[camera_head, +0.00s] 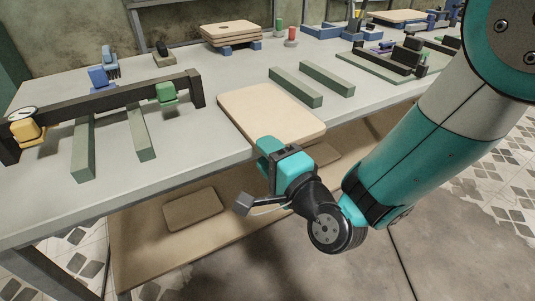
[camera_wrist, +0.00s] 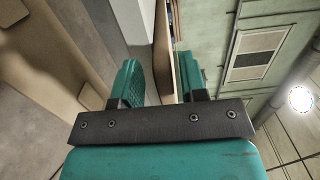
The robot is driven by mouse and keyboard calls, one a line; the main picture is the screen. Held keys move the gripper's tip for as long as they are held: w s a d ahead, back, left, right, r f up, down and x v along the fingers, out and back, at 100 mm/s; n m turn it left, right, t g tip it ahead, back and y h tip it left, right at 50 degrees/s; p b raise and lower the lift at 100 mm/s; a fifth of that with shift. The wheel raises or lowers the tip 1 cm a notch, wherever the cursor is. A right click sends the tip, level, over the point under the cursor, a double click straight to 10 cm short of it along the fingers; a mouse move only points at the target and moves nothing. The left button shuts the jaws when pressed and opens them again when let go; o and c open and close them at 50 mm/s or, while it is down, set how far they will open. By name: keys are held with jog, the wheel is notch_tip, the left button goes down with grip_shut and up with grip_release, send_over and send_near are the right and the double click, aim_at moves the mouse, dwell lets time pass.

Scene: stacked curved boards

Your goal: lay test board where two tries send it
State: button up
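A tan board with rounded corners (camera_head: 270,110) lies on the grey workbench (camera_head: 190,130) at its front edge; it appears to be the test board. My gripper (camera_head: 270,150) is at the board's near edge. In the wrist view my teal fingers (camera_wrist: 158,82) stand apart. The board's edge (camera_wrist: 162,50) shows between them, close to the right finger, with a gap to the left finger. A dark beam (camera_head: 105,100) with a dial and yellow, blue and green blocks spans two green bars (camera_head: 83,150) (camera_head: 140,132) on the left.
Two more green bars (camera_head: 296,87) (camera_head: 328,78) lie behind the board. A stack of boards (camera_head: 230,33) on blue supports stands at the back, near a green and a red peg (camera_head: 292,36). Black fixtures (camera_head: 390,60) are at right. A lower shelf (camera_head: 140,255) holds another board (camera_head: 193,208).

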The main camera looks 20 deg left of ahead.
jog(key=b+v, duration=0.5)
jog(key=b, duration=0.1)
jog(key=shift+s+d+b, duration=0.3)
jog(key=shift+b, duration=0.05)
dwell(0.3)
jog(key=o, duration=0.6)
jog(key=shift+c, duration=0.2)
jog(key=shift+f, duration=0.1)
